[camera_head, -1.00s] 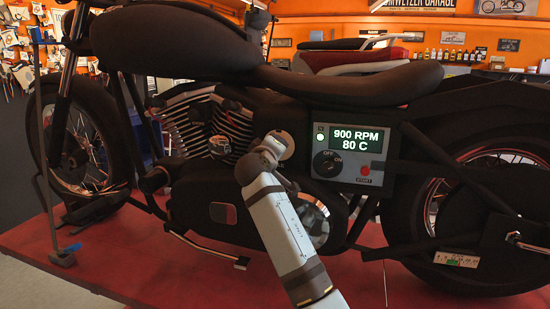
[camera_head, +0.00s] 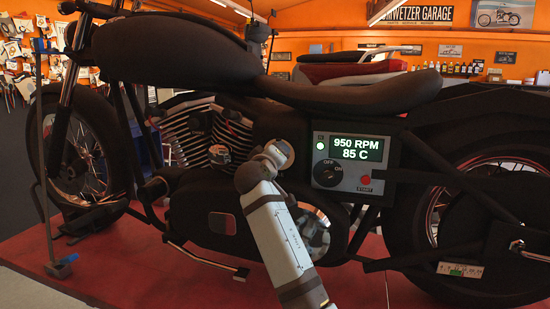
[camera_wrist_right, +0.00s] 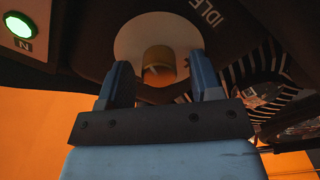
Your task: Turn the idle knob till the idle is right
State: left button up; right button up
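The idle knob (camera_wrist_right: 158,54) is a small brass cylinder on a pale round plate (camera_wrist_right: 124,42), with IDLE lettering beside it in the right wrist view. My right gripper (camera_wrist_right: 159,64) is open, its two blue fingers on either side of the knob with gaps showing. I cannot tell whether the fingertips reach as far as the knob. In the head view the pale plate (camera_head: 283,151) shows behind my right wrist, which hides the knob and fingers. The control panel display (camera_head: 357,148) reads 950 RPM and 85 C. My left gripper is not in view.
The panel holds an OFF/ON switch (camera_head: 328,173), a red START button (camera_head: 365,180) and a lit green N lamp (camera_head: 320,146). The dark motorcycle's engine cylinders (camera_head: 205,140) lie left of the wrist. The bike stands on a red lift platform (camera_head: 130,275).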

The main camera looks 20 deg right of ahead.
jog(key=b+v, duration=0.1)
jog(key=v, duration=1.3)
jog(key=shift+b, duration=0.35)
jog(key=shift+w, duration=0.1)
